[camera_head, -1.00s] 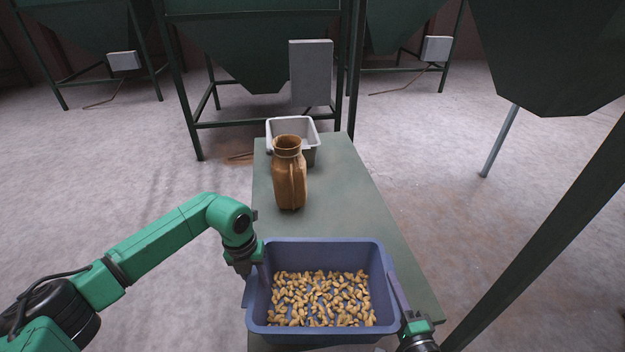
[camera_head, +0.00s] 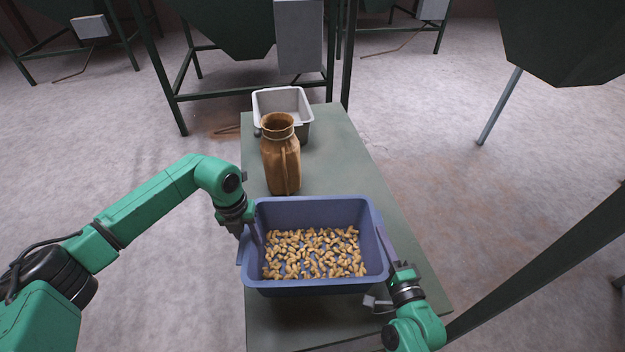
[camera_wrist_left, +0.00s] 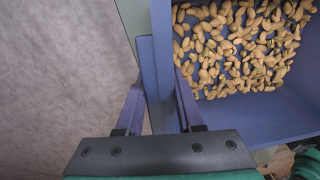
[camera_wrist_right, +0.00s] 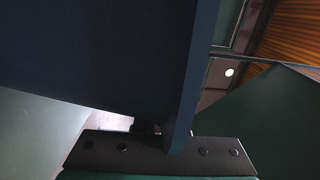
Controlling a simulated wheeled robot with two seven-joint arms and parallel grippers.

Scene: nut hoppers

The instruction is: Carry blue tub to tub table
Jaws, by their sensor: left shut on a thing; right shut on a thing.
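The blue tub (camera_head: 313,285) holds many pale brown nuts (camera_head: 313,252) and is level over the near part of the green table (camera_head: 300,325). My left gripper (camera_head: 254,232) is shut on the tub's left wall. In the left wrist view its fingers (camera_wrist_left: 158,95) straddle the tub's wall (camera_wrist_left: 155,60). My right gripper (camera_head: 386,245) is shut on the tub's right wall. In the right wrist view the dark tub wall (camera_wrist_right: 185,80) hides most of the fingers. I cannot tell whether the tub's bottom touches the table.
A brown jug (camera_head: 281,165) stands on the table just behind the tub. A grey tub (camera_head: 296,115) stands at the table's far end. Green hoppers (camera_head: 230,25) on legs stand behind, and a dark post (camera_head: 545,260) crosses at the right.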

